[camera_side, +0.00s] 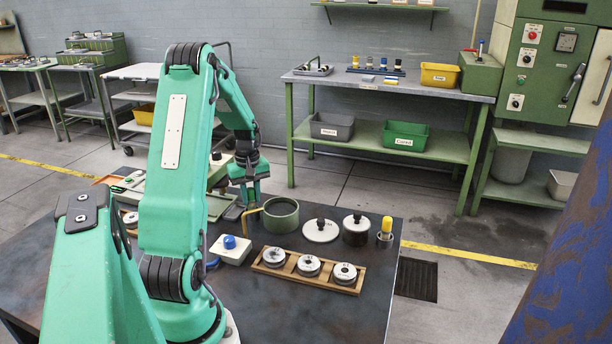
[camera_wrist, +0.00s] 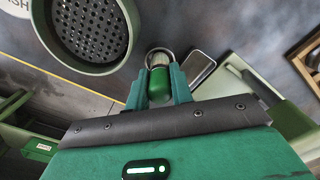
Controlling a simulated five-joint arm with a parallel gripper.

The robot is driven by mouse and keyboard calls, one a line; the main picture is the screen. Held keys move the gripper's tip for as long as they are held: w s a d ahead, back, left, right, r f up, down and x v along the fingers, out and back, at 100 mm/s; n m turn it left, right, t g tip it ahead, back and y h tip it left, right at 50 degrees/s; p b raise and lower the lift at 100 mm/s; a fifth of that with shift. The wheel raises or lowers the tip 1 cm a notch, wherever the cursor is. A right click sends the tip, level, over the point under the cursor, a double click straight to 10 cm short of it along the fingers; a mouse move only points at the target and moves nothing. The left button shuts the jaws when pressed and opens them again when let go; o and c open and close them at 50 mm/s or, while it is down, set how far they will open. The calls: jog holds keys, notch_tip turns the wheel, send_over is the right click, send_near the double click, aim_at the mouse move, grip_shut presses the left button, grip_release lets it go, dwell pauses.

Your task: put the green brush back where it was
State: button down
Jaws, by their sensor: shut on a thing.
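My gripper (camera_wrist: 160,92) is shut on the green brush (camera_wrist: 159,85). In the wrist view the brush shows as a short green barrel with a metal ring at its far end, held between the two fingers. The rest of it is hidden. In the side view my gripper (camera_side: 250,194) points down over the back of the dark table, left of the green pot (camera_side: 281,216). The brush cannot be told apart from the fingers there. In the wrist view a small metal-rimmed tray (camera_wrist: 201,66) lies just right of the brush.
A green vessel with a perforated plate (camera_wrist: 90,62) is close on the left in the wrist view. On the table stand a wooden rack (camera_side: 308,268) with round weights, a white button box (camera_side: 230,250), a white lid (camera_side: 320,231), a dark jar (camera_side: 356,231) and a yellow-capped bottle (camera_side: 385,236).

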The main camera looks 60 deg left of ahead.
jog(key=shift+f, duration=0.6)
jog(key=shift+f, duration=0.1)
jog(key=c, duration=1.2)
grip_release()
jog(key=shift+c, duration=0.2)
notch_tip(320, 180, up, 12)
jog(key=shift+r, duration=0.1)
